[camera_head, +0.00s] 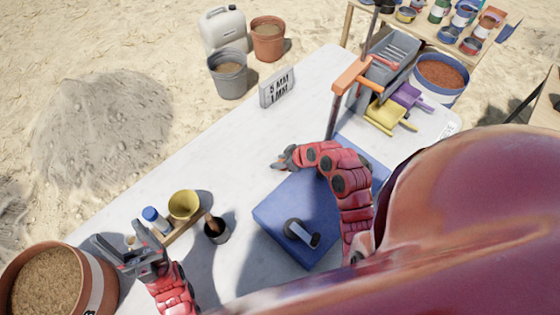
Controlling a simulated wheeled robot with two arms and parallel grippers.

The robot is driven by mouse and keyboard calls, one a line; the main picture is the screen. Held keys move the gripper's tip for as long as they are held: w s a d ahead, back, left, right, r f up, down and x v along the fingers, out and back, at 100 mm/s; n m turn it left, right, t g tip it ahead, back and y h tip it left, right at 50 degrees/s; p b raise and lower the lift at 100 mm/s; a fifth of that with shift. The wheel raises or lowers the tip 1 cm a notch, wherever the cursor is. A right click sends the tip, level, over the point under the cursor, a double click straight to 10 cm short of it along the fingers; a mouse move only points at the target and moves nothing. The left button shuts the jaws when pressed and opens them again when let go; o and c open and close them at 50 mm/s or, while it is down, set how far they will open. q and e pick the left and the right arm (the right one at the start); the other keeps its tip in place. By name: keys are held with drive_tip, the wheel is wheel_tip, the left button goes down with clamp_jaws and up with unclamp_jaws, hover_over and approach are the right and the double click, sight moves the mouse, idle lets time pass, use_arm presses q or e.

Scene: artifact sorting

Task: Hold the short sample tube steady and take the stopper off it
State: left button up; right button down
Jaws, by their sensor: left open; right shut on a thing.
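A small pale tube-like thing (131,241) shows between the fingers of my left gripper (132,246), at the lower left. The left fingers are spread and not closed on it. A short tube with a blue top (152,217) stands just beyond, at the end of a wooden rack (182,232); I cannot tell which is the sample tube. My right gripper (280,164) is shut over the table's middle, well away from the rack. What it holds is too small to make out, and I cannot tell if it is a stopper.
A yellow funnel (184,204) and a dark cup (215,230) stand by the rack. A blue mat (277,209) bears a grey-handled tool (302,234). A marked grey block (277,88) and scoops (386,116) stand farther back. The white table (225,150) is clear between.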

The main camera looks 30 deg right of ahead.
drive_tip(key=shift+f, duration=0.1)
drive_tip(key=shift+c, duration=2.2)
unclamp_jaws()
drive_tip(key=shift+r, duration=0.2)
drive_tip(key=shift+s+d+r, duration=0.15)
drive_tip(key=shift+s, duration=0.05)
drive_tip(key=b+v, duration=0.1)
drive_tip(key=v, duration=1)
drive_tip(key=shift+s+r+b, duration=0.1)
drive_tip(key=shift+r+b, duration=0.05)
drive_tip(key=shift+b, duration=0.2)
